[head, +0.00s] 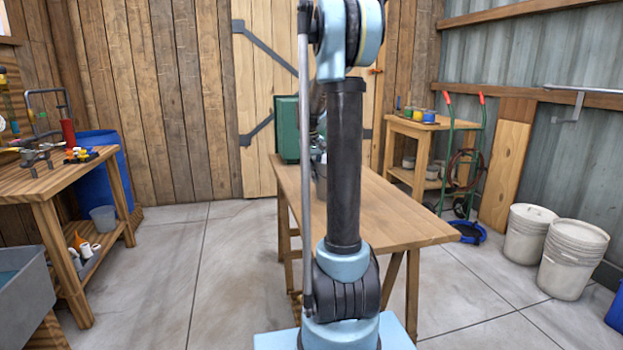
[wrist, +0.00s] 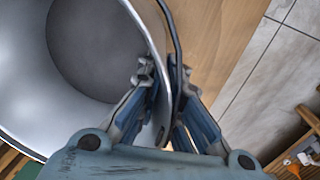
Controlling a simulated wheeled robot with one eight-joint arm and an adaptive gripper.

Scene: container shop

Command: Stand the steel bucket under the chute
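The steel bucket (wrist: 95,55) fills the left of the wrist view, with its open mouth and grey inside facing the camera. My gripper (wrist: 166,80) is at its rim, one finger inside the wall and one outside, and looks shut on it. The dark wire handle (wrist: 177,35) hangs beside the rim. In the head view my own arm hides the gripper and most of the bucket. A green machine (head: 287,128) stands at the table's far end, partly behind my arm. I cannot make out the chute.
The wooden table (head: 400,222) is bare on its near right part. A workbench (head: 60,183) with tools stands left, near a blue barrel (head: 100,150). White buckets (head: 572,258), a hand truck (head: 462,150) and a small bench (head: 412,128) stand right. The floor left of the table is clear.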

